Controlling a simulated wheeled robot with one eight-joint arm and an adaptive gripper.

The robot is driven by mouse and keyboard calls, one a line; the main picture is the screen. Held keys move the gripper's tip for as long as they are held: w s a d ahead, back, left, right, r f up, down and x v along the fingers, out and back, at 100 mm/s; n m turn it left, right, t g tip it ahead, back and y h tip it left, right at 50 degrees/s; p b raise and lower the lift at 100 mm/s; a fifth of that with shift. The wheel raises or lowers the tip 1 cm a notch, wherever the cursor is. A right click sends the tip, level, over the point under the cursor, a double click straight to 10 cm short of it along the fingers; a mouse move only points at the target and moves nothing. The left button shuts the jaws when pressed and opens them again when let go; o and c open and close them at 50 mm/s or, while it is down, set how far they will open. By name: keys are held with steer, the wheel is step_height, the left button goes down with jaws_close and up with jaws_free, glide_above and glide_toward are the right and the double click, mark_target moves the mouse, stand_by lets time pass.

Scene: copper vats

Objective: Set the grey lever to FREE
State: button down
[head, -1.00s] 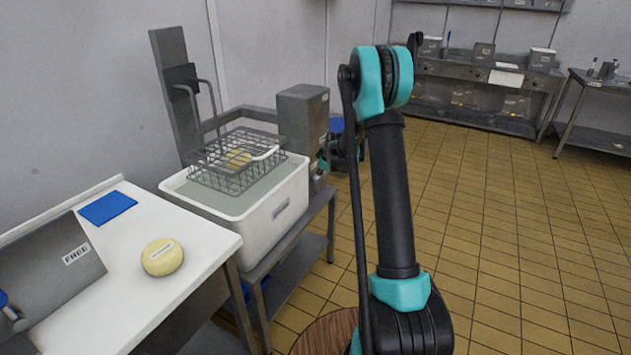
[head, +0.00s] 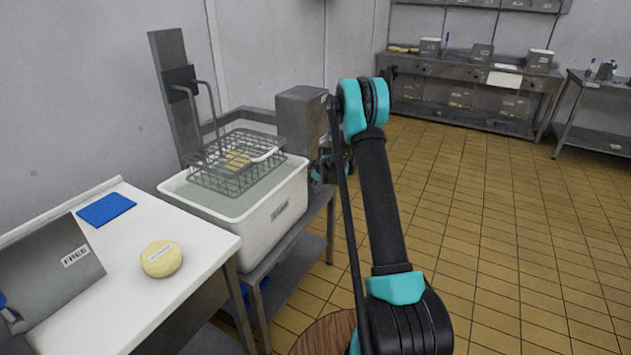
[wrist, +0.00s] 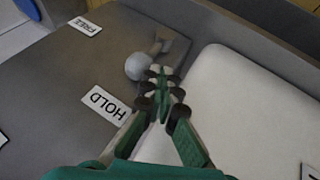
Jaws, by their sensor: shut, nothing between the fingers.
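In the wrist view the grey lever (wrist: 157,50) has a round pale-grey knob (wrist: 137,66) and stands on a dark grey panel (wrist: 85,65). A FREE label (wrist: 84,26) lies up and left of the knob, and a HOLD label (wrist: 106,104) lies below and left. The knob is between the labels, somewhat nearer HOLD. My gripper (wrist: 161,76) is shut and empty, its tips just right of the knob; I cannot tell whether they touch. In the head view my arm covers the gripper, and I cannot pick out this lever.
A pale rounded surface (wrist: 245,100) lies right of the panel. In the head view, a white vat (head: 263,218) with a wire basket (head: 226,178) stands beside a grey box (head: 302,118). A white table (head: 190,245) holds a cheese (head: 161,259) and another FREE-marked panel (head: 50,280). Tiled floor is clear at right.

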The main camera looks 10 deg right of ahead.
stand_by(0.4)
steer(key=shift+w+d+r+g, duration=0.1)
steer(key=shift+w+d+g, duration=0.1)
steer(key=shift+g, duration=0.1)
